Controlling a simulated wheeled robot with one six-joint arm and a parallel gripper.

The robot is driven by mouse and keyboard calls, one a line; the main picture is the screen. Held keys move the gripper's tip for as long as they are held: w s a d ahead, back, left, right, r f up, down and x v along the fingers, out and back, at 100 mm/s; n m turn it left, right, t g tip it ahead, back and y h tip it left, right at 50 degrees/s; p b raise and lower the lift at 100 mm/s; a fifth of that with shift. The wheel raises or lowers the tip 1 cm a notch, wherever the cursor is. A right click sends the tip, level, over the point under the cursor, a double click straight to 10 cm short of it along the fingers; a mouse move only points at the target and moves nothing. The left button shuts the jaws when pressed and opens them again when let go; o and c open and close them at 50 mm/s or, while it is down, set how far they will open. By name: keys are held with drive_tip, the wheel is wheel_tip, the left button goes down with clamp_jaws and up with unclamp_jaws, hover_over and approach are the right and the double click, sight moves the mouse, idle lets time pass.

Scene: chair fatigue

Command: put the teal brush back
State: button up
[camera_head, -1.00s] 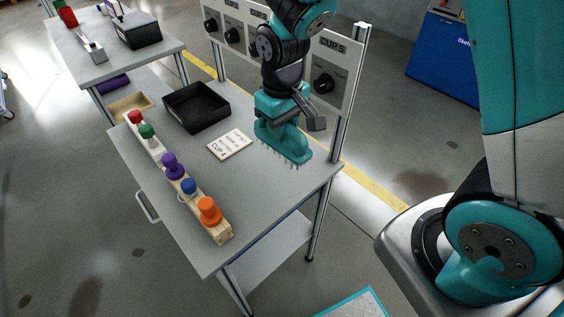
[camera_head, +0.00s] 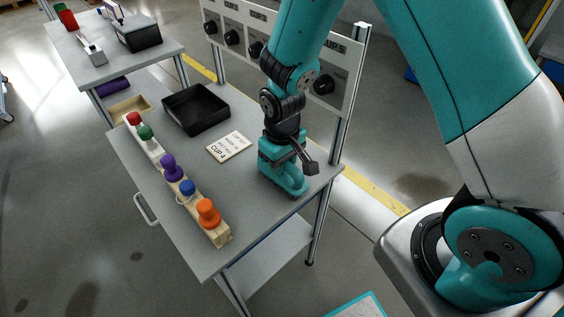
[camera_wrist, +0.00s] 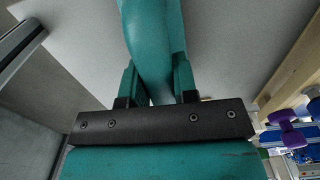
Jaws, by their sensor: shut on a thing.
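The teal brush (camera_head: 290,184) is at the right side of the grey table (camera_head: 262,205), close to the table's right edge. My gripper (camera_head: 282,168) is above it and shut on it. The brush is low, at or very near the tabletop; its bristles hardly show, so I cannot tell for certain whether it rests there. In the wrist view the brush's teal handle (camera_wrist: 153,40) runs up between the two fingers of my gripper (camera_wrist: 158,88), with the pale tabletop beyond it.
A wooden rack with coloured knobs, including an orange one (camera_head: 208,212), lines the table's left side. A black tray (camera_head: 196,108) and a "CUP 4" card (camera_head: 229,146) lie behind. A panel with dials (camera_head: 232,38) stands at the back. Tabletop between rack and brush is clear.

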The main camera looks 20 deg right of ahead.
drive_tip(key=o, duration=0.9)
drive_tip(key=shift+f, duration=0.1)
wheel_tip(320, 180, up, 12)
drive_tip(key=p, duration=0.1)
drive_tip(key=s+a+r+n+y, duration=0.1)
drive_tip(key=s+a+r+y, duration=0.1)
drive_tip(key=s+r, duration=0.5)
drive_tip(key=s+a+r+n+y, duration=0.2)
drive_tip(key=s+r, duration=0.5)
drive_tip(key=s, duration=0.4)
drive_tip(key=shift+a, duration=0.5)
